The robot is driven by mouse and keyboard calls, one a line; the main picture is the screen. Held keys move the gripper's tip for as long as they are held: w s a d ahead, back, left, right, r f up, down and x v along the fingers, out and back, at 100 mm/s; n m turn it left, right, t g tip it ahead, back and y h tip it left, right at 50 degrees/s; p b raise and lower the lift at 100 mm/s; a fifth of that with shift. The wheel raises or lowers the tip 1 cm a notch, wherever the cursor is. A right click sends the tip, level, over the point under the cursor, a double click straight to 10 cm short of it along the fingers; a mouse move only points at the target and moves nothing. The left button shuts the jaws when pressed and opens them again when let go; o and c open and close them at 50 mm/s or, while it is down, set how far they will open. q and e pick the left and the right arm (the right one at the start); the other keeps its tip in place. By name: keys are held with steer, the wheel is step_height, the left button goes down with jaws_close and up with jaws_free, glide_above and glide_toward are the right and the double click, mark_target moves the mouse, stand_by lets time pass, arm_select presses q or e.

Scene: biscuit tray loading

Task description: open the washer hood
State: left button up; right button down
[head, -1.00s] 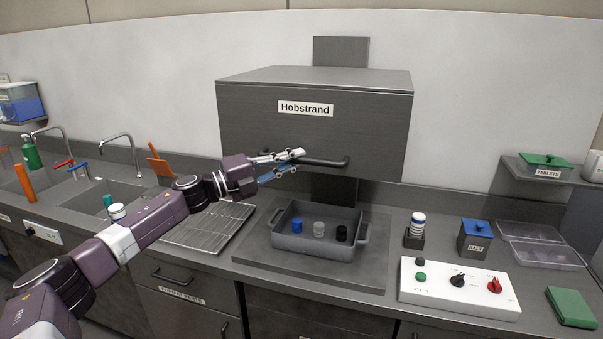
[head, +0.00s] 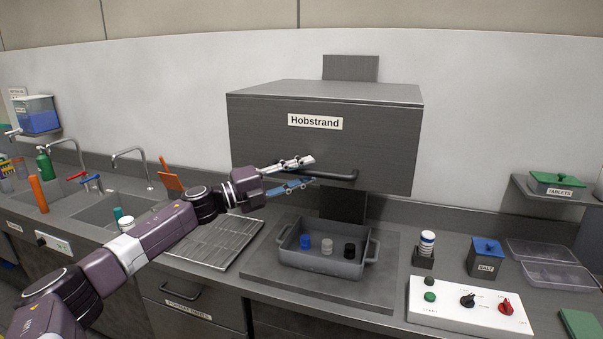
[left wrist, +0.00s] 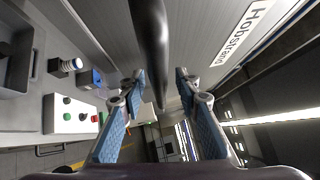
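The grey washer hood (head: 370,140), labelled "Hobstrand", is raised on its back column, with a clear gap between its lower edge and the counter. Its dark bar handle (head: 338,176) runs along the lower front. My left gripper (head: 311,171) is at the left part of the handle, with its two fingers apart, one higher and one lower. In the left wrist view, the handle (left wrist: 151,40) runs into the space between the open fingers (left wrist: 160,76), with gaps on both sides. My right gripper is in neither view.
Below the hood, a grey tray (head: 320,264) holds blue, white and black pieces. A white control panel (head: 450,311) with knobs and a salt box (head: 485,258) stand to the right. A ribbed drainboard (head: 212,246) and sinks lie to the left.

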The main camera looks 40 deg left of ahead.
arm_select(q)
steer(key=shift+f, duration=0.1)
steer(key=shift+s+a+f, duration=0.2)
steer(key=shift+s+a, duration=0.15)
steer(key=shift+s, duration=0.15)
steer(key=v, duration=1)
steer(key=shift+s+a+r, duration=0.2)
steer(key=shift+s, duration=0.15)
stand_by(0.5)
